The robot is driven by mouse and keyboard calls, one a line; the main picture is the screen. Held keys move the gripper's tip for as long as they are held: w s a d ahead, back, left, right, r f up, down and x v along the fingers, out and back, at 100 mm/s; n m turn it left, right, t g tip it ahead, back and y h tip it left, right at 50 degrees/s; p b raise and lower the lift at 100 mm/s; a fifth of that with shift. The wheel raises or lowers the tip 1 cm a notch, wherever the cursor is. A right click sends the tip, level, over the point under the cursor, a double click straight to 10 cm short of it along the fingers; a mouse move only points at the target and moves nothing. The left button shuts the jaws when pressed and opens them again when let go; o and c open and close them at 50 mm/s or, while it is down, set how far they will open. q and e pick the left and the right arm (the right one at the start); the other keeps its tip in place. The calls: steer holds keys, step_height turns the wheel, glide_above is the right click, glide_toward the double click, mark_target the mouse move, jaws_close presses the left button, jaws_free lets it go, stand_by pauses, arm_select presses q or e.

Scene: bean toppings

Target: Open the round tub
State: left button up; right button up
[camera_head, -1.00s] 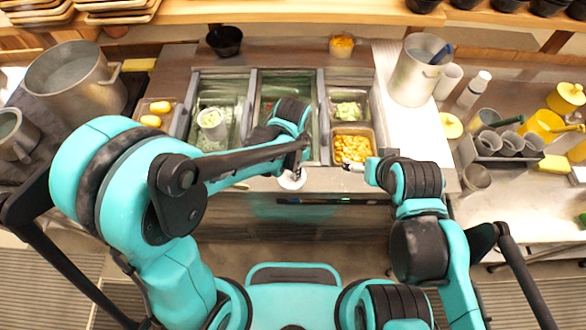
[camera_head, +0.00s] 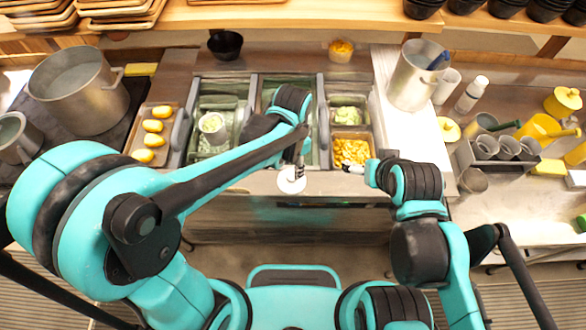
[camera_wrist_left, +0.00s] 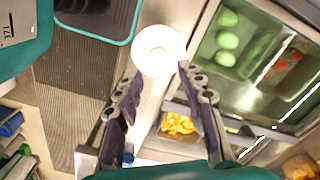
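The round tub (camera_head: 212,124) stands upright in the left bin of the counter insert. Its top looks open, with pale green contents showing. My left gripper (camera_head: 298,170) is away to the right of it, in front of the counter edge. It holds a white round disc that looks like the lid (camera_head: 291,182), and the lid also shows in the left wrist view (camera_wrist_left: 159,48), with the fingertips at its two sides. My right gripper (camera_head: 352,166) is small beside the corn bin, and its fingers are too small to read.
The corn bin (camera_head: 352,153) and a green topping bin (camera_head: 347,116) sit on the right of the insert. A tray of yellow items (camera_head: 150,157) and a large pot (camera_head: 78,90) stand left. A metal pot (camera_head: 415,77) stands right, on a white board (camera_head: 398,125).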

arm_select(q)
step_height(320, 180, up, 6)
steer(key=r+p, duration=0.1)
steer(key=s+a+r+n+t, duration=0.2)
steer(key=s+a+n+t, duration=0.15)
steer(key=a+n, duration=0.4)
steer(key=s+a+r+n+t, duration=0.2)
steer(key=a+n+t, duration=0.2)
steer(key=a, duration=0.6)
step_height(320, 180, down, 10)
steer(key=b, duration=0.9)
steer(key=shift+r+b, duration=0.25)
steer(key=shift+b, duration=0.1)
